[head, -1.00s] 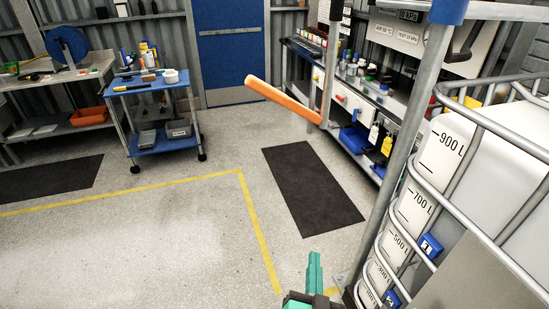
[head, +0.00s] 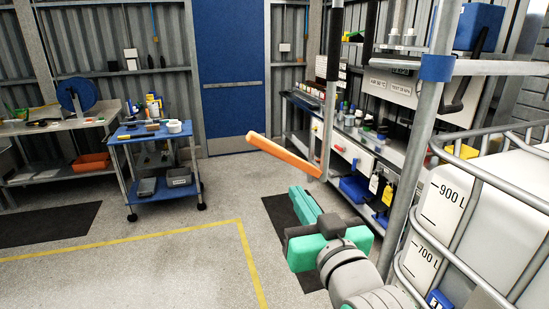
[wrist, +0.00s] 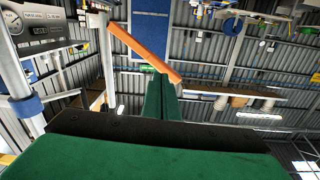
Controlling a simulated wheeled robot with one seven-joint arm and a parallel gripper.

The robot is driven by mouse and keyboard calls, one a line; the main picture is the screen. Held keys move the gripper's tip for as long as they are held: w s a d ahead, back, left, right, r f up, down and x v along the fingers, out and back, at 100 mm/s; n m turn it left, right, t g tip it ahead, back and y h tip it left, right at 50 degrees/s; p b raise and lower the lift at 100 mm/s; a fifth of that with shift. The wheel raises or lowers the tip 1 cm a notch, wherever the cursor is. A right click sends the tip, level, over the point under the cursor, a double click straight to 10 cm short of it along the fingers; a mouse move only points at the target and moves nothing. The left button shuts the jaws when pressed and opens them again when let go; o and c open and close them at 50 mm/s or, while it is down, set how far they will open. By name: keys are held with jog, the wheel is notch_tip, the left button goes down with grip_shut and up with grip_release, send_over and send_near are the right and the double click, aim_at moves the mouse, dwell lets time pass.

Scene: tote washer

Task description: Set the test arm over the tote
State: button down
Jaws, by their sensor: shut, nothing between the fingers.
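The test arm (head: 283,155) looks like an orange bar that slopes down to the right and ends at a grey upright post. In the wrist view the orange bar (wrist: 142,50) crosses just beyond my fingertips. My gripper (head: 303,200) has green fingers that are shut and empty. In the head view it is below the orange bar and left of the tote; I cannot tell if it touches the bar. The tote (head: 453,200) is a white tank in a grey tube cage at the right, with litre marks. Its right and lower parts are cut off.
A grey frame post (head: 415,150) with a blue collar stands at the tote's near left corner. A workbench (head: 345,145) with bottles and tags is behind the test arm. A blue cart (head: 152,130) stands at the left. The floor inside the yellow line (head: 130,249) is clear.

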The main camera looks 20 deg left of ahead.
aim_at(269, 151)
jog(key=shift+n, duration=0.5)
jog(key=x, duration=0.4)
jog(key=r+x, duration=0.1)
jog(key=x, duration=0.4)
jog(key=a+r+x, duration=0.1)
jog(key=x, duration=0.3)
jog(key=shift+s+a+r, duration=0.15)
jog(key=shift+a+r, duration=0.05)
